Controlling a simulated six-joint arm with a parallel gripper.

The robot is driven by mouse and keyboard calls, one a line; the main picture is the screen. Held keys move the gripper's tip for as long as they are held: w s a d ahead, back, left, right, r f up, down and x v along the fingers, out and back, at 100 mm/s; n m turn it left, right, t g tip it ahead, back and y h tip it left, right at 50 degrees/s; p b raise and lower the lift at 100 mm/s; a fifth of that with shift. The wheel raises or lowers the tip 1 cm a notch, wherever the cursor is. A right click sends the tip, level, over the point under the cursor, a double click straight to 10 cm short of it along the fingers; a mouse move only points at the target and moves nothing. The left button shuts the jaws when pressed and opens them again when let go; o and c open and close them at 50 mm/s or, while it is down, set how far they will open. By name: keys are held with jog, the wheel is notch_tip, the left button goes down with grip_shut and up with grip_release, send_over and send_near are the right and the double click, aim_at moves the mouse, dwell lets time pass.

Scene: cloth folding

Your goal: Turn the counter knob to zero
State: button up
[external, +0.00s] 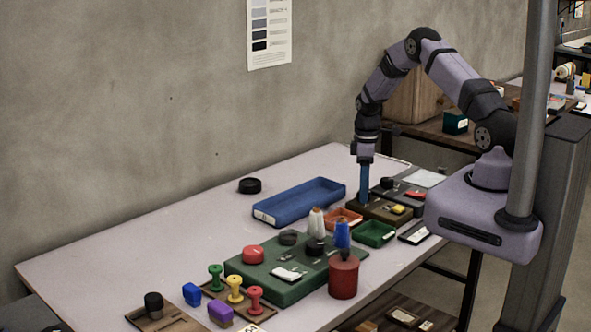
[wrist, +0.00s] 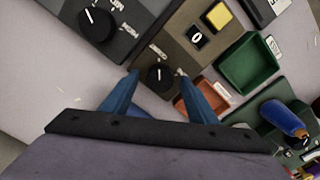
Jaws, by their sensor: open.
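A brown counter box (wrist: 175,50) fills the upper middle of the wrist view, with a small black knob (wrist: 160,77) bearing a white pointer line. Its small display (wrist: 198,37) seems to read 0, and a yellow button (wrist: 219,16) sits beyond it. My gripper (wrist: 158,80) is open, with its blue fingertips on either side of the knob; I cannot tell whether they touch it. In the external view my gripper (external: 364,203) points straight down at the box (external: 385,213), and its fingers hide the knob.
A dark grey box with a larger black knob (wrist: 97,24) stands beside the counter box. A green tray (wrist: 247,64) and an orange tray (wrist: 203,95) lie close on the other side.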

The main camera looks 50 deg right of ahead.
jog(key=shift+f, duration=0.15)
jog(key=c, duration=1.1)
jog(key=shift+o, duration=0.2)
